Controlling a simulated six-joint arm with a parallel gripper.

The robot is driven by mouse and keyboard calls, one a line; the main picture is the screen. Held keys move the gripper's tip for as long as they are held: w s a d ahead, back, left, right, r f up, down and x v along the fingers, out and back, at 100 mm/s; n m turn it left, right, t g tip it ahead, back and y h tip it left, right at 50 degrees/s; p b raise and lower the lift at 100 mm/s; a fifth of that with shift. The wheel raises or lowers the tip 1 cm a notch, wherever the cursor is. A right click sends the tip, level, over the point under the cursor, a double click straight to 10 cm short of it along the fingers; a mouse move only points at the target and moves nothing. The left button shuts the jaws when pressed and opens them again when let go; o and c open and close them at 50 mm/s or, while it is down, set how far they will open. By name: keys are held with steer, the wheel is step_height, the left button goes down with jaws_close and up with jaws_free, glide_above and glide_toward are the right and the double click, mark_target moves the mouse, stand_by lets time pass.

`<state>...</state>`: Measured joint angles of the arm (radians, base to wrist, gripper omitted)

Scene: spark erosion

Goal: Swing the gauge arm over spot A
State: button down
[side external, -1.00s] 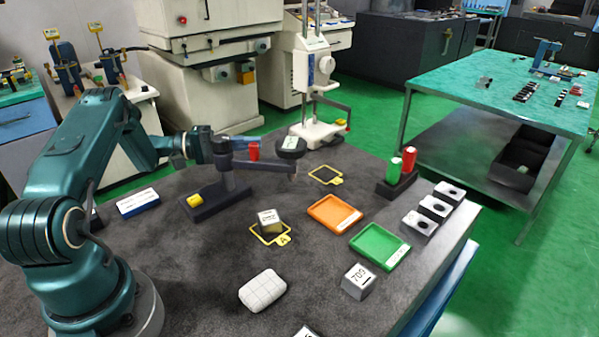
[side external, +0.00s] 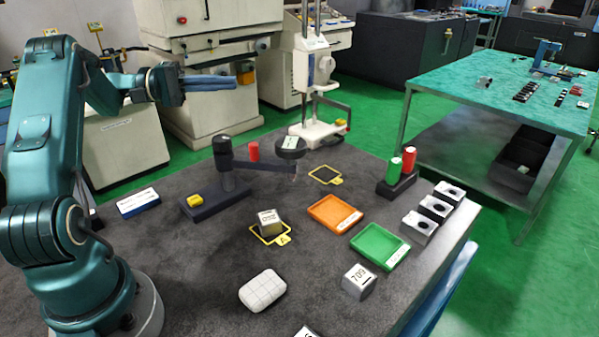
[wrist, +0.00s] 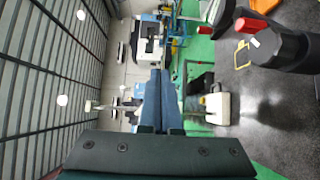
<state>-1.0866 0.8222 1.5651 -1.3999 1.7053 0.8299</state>
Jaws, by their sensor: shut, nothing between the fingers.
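The gauge arm (side external: 262,166) runs from a dark post (side external: 224,160) on a dark base (side external: 216,202) to a round dial head (side external: 291,147). It points right, and its tip is near the second yellow-outlined spot (side external: 326,175). Spot A (side external: 284,240) is a yellow outline with a labelled tab, nearer the front. A metal block (side external: 269,219) sits on spot A. My gripper (side external: 236,82) is shut and empty, raised above and behind the gauge and apart from it. In the wrist view, my shut fingers (wrist: 153,100) show, with the dark gauge post (wrist: 275,48) at the upper right.
An orange tray (side external: 318,221) and a green tray (side external: 366,254) lie right of spot A. A white gridded block (side external: 262,291) and a block marked 709 (side external: 358,281) lie in front. A red cylinder (side external: 253,151) stands behind the gauge arm. The air around my gripper is clear.

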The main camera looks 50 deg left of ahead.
steer(key=s+d+r+m+g, duration=0.15)
steer(key=d+g, duration=0.25)
steer(key=d, duration=0.4)
steer(key=s+d+f+m+g, duration=0.1)
steer(key=d+m+g, duration=0.25)
steer(key=d, duration=0.45)
steer(key=s+d+m+y, duration=0.2)
steer(key=s+d+y, duration=0.1)
steer(key=s+y, duration=0.2)
steer(key=s+d+f+m+y, duration=0.1)
steer(key=s+d+m+y, duration=0.1)
steer(key=s+y, duration=0.4)
steer(key=shift+s+d+m+g, duration=0.45)
steer(key=shift+s+d, duration=0.1)
steer(key=shift+s, duration=1.55)
